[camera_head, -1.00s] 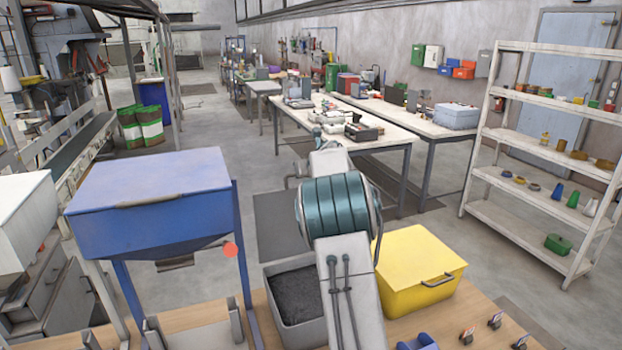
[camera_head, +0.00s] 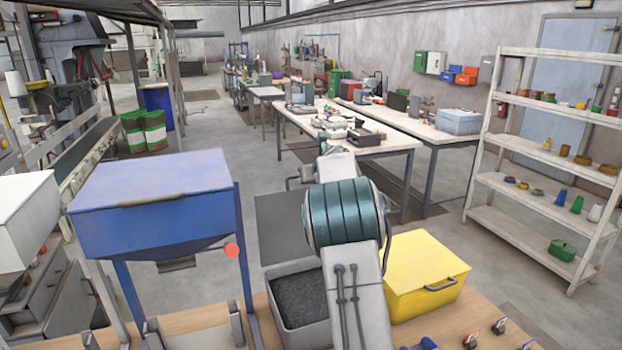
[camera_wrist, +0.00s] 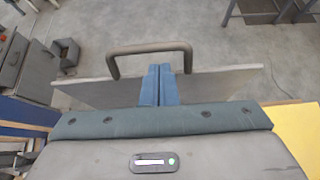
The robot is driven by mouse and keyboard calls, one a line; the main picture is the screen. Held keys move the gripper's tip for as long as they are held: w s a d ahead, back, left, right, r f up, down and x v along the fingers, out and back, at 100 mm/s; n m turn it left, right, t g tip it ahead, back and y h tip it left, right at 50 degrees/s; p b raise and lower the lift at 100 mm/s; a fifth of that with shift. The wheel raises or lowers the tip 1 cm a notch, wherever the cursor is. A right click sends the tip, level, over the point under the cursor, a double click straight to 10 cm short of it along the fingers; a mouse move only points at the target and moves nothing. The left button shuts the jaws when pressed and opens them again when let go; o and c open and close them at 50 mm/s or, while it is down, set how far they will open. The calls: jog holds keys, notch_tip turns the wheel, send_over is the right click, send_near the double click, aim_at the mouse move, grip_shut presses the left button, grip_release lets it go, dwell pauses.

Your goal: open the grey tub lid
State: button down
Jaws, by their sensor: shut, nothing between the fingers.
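The grey tub (camera_head: 303,334) stands on the wooden bench in the head view, left of my arm. Its top is uncovered there and dark pellets show inside. My arm hides its right part. In the wrist view, a grey panel with a dark bar handle (camera_wrist: 150,50), apparently the tub lid (camera_wrist: 95,92), stands steeply in front of my gripper (camera_wrist: 160,72). The blue fingers are together and empty, overlapping the panel's middle, just right of centre under the handle. I cannot tell if they touch it. The head view does not show the fingers; my arm blocks them.
A yellow lidded box (camera_head: 425,275) stands right of my arm. A blue hopper (camera_head: 155,205) on legs stands at the left. Small items lie on the bench's (camera_head: 440,338) right front. White shelves (camera_head: 530,240) stand far right. Open floor lies behind the bench.

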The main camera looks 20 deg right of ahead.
notch_tip(320, 180, up, 10)
jog(key=p, duration=0.1)
jog(key=shift+a+f, duration=0.15)
jog(key=shift+a, duration=0.05)
jog(key=s+a+f+n+g+y+b, duration=0.1)
jog(key=s+a+f+n+g, duration=0.1)
jog(key=s+a+n, duration=0.6)
jog(key=s+a+f+n+g+b, duration=0.1)
jog(key=s+f+n, duration=0.35)
jog(key=s, duration=0.75)
jog(key=s+a+n+g+y+b, duration=0.1)
jog(key=s+a+n+g+b, duration=0.1)
jog(key=s+a+n, duration=0.5)
jog(key=s+f+n+g, duration=0.1)
jog(key=s+f+n, duration=0.3)
jog(key=s, duration=0.4)
jog(key=s+a+f+n+h+b, duration=0.1)
jog(key=s+f+n, duration=0.4)
jog(key=s+n, duration=0.2)
jog(key=s+a+f+n+g+h, duration=0.1)
jog(key=s+f+n, duration=0.3)
jog(key=s, duration=0.5)
jog(key=shift+s+f+n+g+b, duration=0.25)
jog(key=shift+s+n+g+b, duration=0.1)
jog(key=shift+n, duration=0.5)
